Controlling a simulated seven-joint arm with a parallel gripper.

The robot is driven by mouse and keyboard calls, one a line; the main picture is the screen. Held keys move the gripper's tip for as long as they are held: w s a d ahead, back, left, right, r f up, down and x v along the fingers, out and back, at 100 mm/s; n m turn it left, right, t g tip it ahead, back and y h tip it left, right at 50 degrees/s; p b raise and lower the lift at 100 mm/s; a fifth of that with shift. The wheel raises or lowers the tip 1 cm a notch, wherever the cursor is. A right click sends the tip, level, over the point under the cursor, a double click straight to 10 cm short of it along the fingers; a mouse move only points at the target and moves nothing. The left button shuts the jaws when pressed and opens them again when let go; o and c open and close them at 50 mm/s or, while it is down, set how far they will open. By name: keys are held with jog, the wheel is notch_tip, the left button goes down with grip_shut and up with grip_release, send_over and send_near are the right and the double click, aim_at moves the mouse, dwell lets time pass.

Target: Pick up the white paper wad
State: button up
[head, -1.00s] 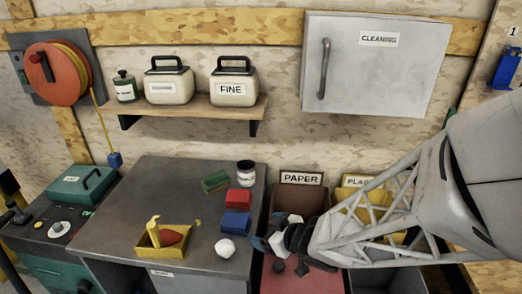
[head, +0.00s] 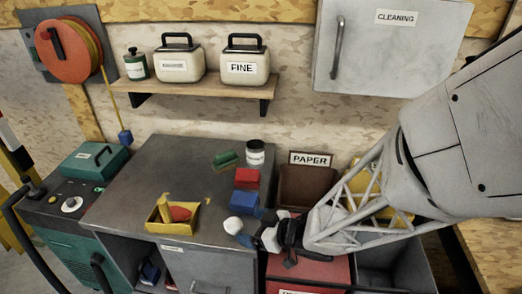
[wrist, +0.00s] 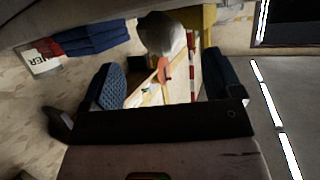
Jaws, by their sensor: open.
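The white paper wad (head: 240,226) lies on the grey workbench (head: 140,190), near its right edge. It is roundish and crumpled. My gripper (head: 253,227) comes in from the right, with its blue-padded fingertips close beside the wad. In the wrist view the wad (wrist: 160,35) shows just beyond the gap between the two open fingers (wrist: 163,65). Nothing is between the fingers. I cannot tell whether a fingertip touches the wad.
A yellow tray (head: 188,225) with items lies to the left. The brown PAPER bin (head: 308,186) and a red bin (head: 318,270) are right of the bench.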

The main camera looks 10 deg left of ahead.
aim_at(240, 225)
jog(key=shift+x, duration=0.8)
jog(key=shift+a, duration=0.1)
jog(key=shift+x, duration=2.55)
jog(key=c, duration=1)
